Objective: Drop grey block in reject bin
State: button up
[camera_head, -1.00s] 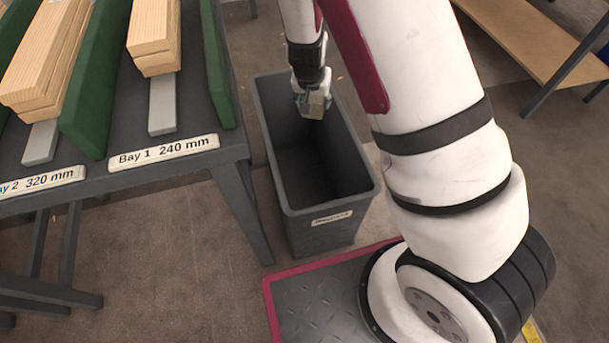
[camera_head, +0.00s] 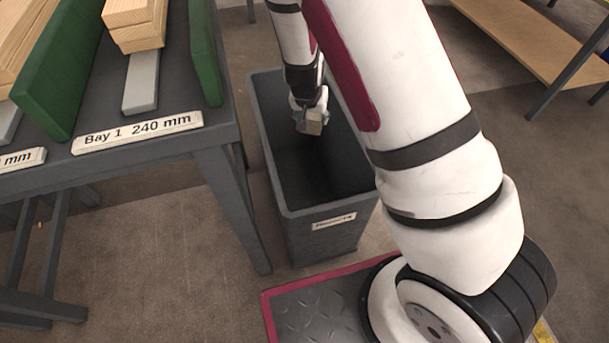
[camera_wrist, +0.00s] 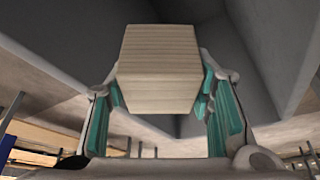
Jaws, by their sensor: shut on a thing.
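The block (camera_head: 313,124) is held in my gripper (camera_head: 309,112), over the open mouth of the dark grey reject bin (camera_head: 320,238). In the wrist view the block (camera_wrist: 158,70) fills the upper middle and looks pale beige-grey with fine lines. The teal-padded fingers of my gripper (camera_wrist: 160,100) are shut on it from both sides. The bin's grey inner walls (camera_wrist: 262,45) show behind it. The bin carries a white label on its front. I cannot tell whether the block's lower end is below the rim.
A dark table (camera_head: 190,165) with green dividers (camera_head: 206,50), wooden pieces (camera_head: 135,22) and a "Bay 1 240 mm" label stands left of the bin. A wooden-topped bench (camera_head: 530,40) is at the upper right. Open floor lies in front of the table.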

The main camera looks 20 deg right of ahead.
jog(key=shift+f, duration=0.15)
jog(key=o, duration=1.2)
jog(key=shift+o, duration=0.2)
jog(key=v, duration=1.2)
